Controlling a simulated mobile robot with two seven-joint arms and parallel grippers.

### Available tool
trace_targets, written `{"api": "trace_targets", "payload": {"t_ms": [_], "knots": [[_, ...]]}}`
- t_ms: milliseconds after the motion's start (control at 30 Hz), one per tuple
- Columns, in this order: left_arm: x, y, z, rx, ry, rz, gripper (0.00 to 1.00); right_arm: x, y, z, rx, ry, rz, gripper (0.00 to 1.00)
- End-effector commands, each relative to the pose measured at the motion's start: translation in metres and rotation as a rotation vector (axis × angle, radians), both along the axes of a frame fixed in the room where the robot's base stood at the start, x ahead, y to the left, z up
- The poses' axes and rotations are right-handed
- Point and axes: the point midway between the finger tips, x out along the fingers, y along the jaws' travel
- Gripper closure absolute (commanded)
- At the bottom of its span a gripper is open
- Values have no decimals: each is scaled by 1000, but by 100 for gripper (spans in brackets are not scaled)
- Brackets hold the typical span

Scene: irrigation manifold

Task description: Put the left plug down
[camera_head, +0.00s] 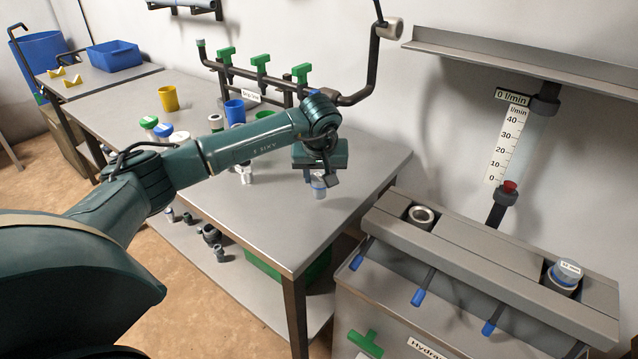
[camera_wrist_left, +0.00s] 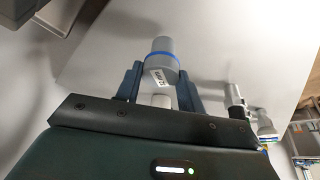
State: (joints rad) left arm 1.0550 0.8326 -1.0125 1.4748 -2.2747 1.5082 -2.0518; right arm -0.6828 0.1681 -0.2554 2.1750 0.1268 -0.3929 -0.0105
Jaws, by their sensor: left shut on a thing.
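My left gripper (camera_head: 320,176) is shut on a grey plug with a blue band (camera_head: 319,187), near the right end of the long table. In the left wrist view the plug (camera_wrist_left: 161,66) sits between the two fingers (camera_wrist_left: 159,84), with a small white label on its side. I cannot tell whether the plug touches the table top. A second grey plug with a blue band and a label (camera_head: 565,273) stands in the right opening of the grey box. The left opening (camera_head: 421,215) holds an open metal ring with no plug in it. My right gripper is not in view.
The table (camera_head: 262,215) is bare in front of and right of the plug. Fittings, a blue cup (camera_head: 235,111) and a yellow cup (camera_head: 168,98) stand farther left. A pipe manifold with green valves (camera_head: 260,65) runs behind. The grey box (camera_head: 480,250) has blue-tipped levers.

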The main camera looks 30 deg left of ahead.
Motion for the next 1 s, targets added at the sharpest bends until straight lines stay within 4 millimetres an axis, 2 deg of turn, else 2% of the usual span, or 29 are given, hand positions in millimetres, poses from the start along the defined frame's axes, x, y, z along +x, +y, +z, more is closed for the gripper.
{"api": "trace_targets", "payload": {"t_ms": [100, 167, 533, 567, 800, 1000], "knots": [[-1, 0, -20, 1, 4, 1, 89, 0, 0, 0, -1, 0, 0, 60], [0, 0, -25, 0, 2, 2, 89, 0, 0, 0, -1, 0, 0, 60], [0, 0, -30, 0, 0, 1, 89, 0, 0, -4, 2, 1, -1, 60], [0, 0, -28, 0, 0, 1, 59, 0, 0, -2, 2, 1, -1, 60], [0, 0, -28, 1, 2, 2, 40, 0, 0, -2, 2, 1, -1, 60], [0, 0, -28, 1, 2, 2, 40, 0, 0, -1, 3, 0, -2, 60]]}}
